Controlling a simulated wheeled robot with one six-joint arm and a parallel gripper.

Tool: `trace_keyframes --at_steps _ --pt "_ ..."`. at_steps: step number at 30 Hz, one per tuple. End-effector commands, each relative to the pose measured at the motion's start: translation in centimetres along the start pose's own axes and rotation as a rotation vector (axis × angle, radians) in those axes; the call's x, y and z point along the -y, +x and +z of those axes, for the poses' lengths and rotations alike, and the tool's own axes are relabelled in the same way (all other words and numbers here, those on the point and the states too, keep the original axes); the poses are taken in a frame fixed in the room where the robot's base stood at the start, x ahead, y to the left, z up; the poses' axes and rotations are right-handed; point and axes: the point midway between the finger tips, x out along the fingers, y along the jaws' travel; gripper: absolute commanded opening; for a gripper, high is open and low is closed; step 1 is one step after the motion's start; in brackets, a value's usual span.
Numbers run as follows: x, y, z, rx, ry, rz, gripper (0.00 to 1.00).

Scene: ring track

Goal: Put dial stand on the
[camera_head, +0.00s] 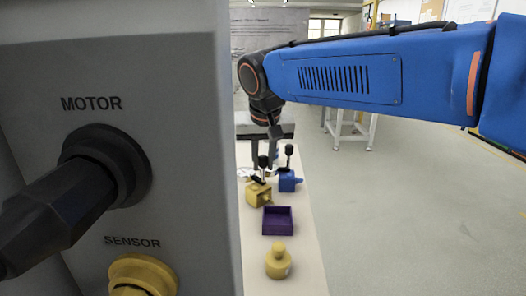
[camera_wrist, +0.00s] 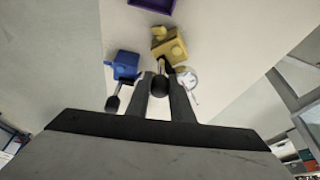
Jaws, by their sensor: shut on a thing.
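A yellow block with a side knob, a thin post and a black rounded top (camera_head: 258,195) looks like a dial stand. It looks slightly tilted in the head view. It also shows in the wrist view (camera_wrist: 172,47). My gripper (camera_wrist: 160,80) has its fingers on either side of the stand's post and black top, closed on it. In the head view my gripper (camera_head: 274,152) is above and behind the yellow block. I cannot tell whether its base touches the table. A similar blue stand (camera_head: 289,182) is upright beside it, apart from my fingers; it also shows in the wrist view (camera_wrist: 123,64).
A purple open tray (camera_head: 277,231) sits on the pale table (camera_head: 306,258) in front of the stands. A yellow bottle-shaped piece (camera_head: 278,263) stands nearer. A small white round object (camera_wrist: 188,82) lies by my right finger. A grey cabinet (camera_head: 160,215) hides the left side.

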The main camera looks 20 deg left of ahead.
Motion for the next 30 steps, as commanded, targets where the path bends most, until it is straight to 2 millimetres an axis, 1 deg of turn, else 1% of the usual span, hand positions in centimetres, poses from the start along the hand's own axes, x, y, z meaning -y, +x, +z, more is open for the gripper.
trace_keyframes --at_steps 12,13,15,25,28,30 --pt "0.0 0.2 0.1 -0.004 0.0 -0.002 0.0" --pt "0.0 0.4 0.1 -0.001 0.0 -0.001 0.25" --pt "0.0 0.3 0.1 -0.001 0.0 -0.001 0.39" --pt "0.0 0.2 0.1 -0.001 0.0 -0.001 0.39" --pt "0.0 -0.6 0.0 -0.002 0.0 -0.001 0.39" --pt "0.0 -1.4 0.0 -0.003 0.0 -0.002 0.39"
